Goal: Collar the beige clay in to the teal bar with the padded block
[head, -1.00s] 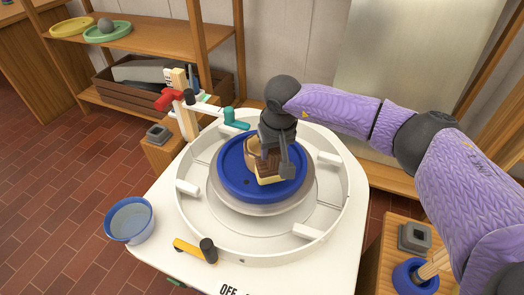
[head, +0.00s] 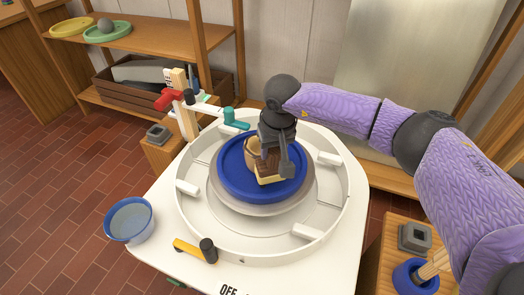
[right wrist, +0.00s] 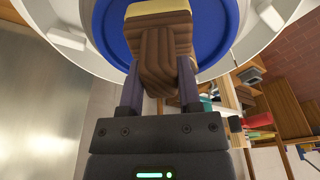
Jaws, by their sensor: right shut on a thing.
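My right gripper (head: 276,155) is shut on the padded block (head: 268,166), a brown ridged wooden piece with a pale yellow pad (head: 271,180). The block is over the blue disc (head: 232,186) of the wheel. In the right wrist view, both fingers hold the block (right wrist: 157,42) by its narrower part. The beige clay (head: 249,149) shows just left of and behind the block, largely hidden by block and gripper; I cannot tell whether they touch. The teal bar (head: 236,120) reaches over the basin's back rim from the left. My left gripper is not in view.
A white basin (head: 336,220) with several inner tabs rings the wheel. A red-handled stand (head: 172,98) is at back left. A blue water bowl (head: 130,219) sits left, and a yellow-and-black lever (head: 197,250) in front. A wooden stand (head: 376,262) is at right.

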